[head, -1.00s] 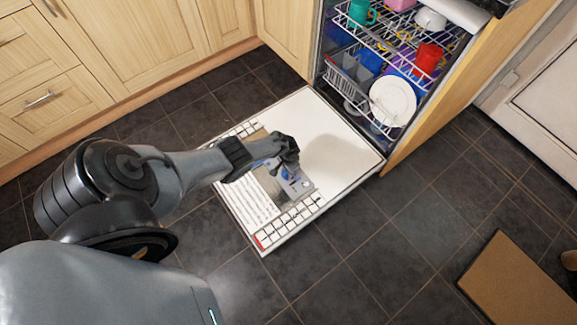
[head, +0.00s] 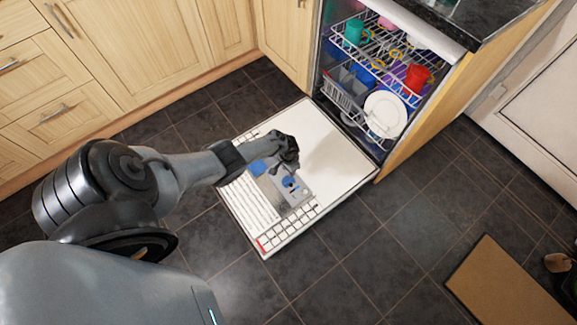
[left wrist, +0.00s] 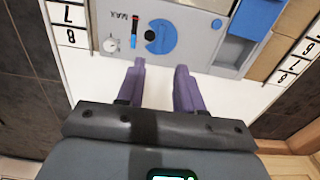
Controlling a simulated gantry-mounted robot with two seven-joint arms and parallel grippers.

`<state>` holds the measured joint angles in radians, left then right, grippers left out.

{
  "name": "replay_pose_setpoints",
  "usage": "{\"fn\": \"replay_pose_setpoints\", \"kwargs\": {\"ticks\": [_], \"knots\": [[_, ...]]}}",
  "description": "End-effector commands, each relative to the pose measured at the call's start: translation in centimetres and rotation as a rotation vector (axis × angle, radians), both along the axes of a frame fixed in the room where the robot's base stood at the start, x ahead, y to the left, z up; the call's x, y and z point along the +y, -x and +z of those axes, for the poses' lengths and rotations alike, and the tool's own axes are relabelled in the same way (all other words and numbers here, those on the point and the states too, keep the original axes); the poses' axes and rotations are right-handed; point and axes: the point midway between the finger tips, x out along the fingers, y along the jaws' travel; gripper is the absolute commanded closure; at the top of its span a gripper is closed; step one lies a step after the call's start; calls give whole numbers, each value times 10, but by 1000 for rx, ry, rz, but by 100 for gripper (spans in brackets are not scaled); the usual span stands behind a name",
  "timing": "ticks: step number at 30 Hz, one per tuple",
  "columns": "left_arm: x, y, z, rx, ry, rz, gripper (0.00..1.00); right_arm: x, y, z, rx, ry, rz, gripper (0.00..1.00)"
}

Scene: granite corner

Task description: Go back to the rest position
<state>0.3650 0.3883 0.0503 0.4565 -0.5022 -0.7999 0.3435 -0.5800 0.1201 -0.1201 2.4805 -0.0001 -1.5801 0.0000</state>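My left gripper (head: 287,155) is above the open dishwasher door (head: 335,150) in the head view. It is near the dispenser panel, with no visible contact. In the left wrist view, its two purple fingers (left wrist: 159,78) are apart with nothing between them. The grey dispenser (left wrist: 170,35) with its round blue cap lies in front of the fingers. The dispenser (head: 291,186) also shows just below the gripper in the head view. My right gripper is not in view.
The racks hold a white plate (head: 385,113), a red mug (head: 416,77) and a green mug (head: 354,31). Wooden cabinets (head: 130,60) stand at upper left. A brown mat (head: 510,285) lies at lower right. The dark tiled floor (head: 390,230) is clear between it and the door.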

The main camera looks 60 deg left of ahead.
Motion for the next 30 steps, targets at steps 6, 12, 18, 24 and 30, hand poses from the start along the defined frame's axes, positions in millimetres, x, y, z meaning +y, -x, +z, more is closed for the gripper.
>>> {"fn": "replay_pose_setpoints", "kwargs": {"ticks": [6,12,18,24,30], "knots": [[0,0,3,0,0,1,64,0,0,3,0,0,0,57],[0,0,3,0,0,1,64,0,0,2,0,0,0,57],[0,5,1,7,-1,1,64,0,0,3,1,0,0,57],[-5,49,-18,68,6,-2,64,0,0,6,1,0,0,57],[-29,126,-46,161,25,-32,64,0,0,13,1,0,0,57]]}}
